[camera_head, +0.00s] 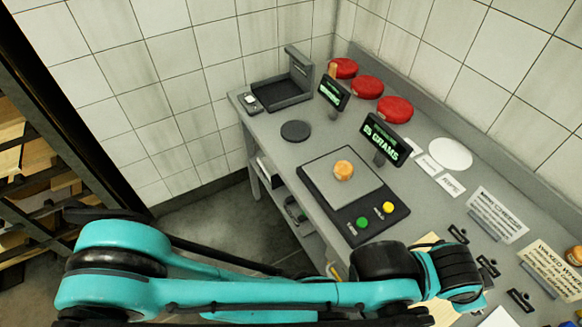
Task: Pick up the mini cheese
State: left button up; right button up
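A small round orange mini cheese (343,170) sits on the light grey plate of a scale (320,188) on the grey table. The scale has a green and a yellow button on its dark front panel. A teal and black arm of mine crosses the bottom of the head view from the left, nearer than the scale. Neither of my grippers shows clearly, and no fingertips are in view. Nothing is touching the cheese. Another small orange round thing (574,255) is partly cut off at the right edge.
A display reading GRAMS (384,141) stands behind the scale. Several red wheels (394,109) line the back of the table (250,118). A dark disc (296,130), a black device (283,90) and a white disc (450,154) lie around. Paper sheets (497,214) and black clips are at right.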

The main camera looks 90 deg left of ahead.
aim_at(343, 170)
jog(key=k+u, duration=0.1)
jog(key=u, duration=2.25)
jog(key=i+j+z, duration=0.25)
jog(key=z, duration=0.15)
jog(key=i+j+z, duration=0.25)
jog(key=z, duration=0.2)
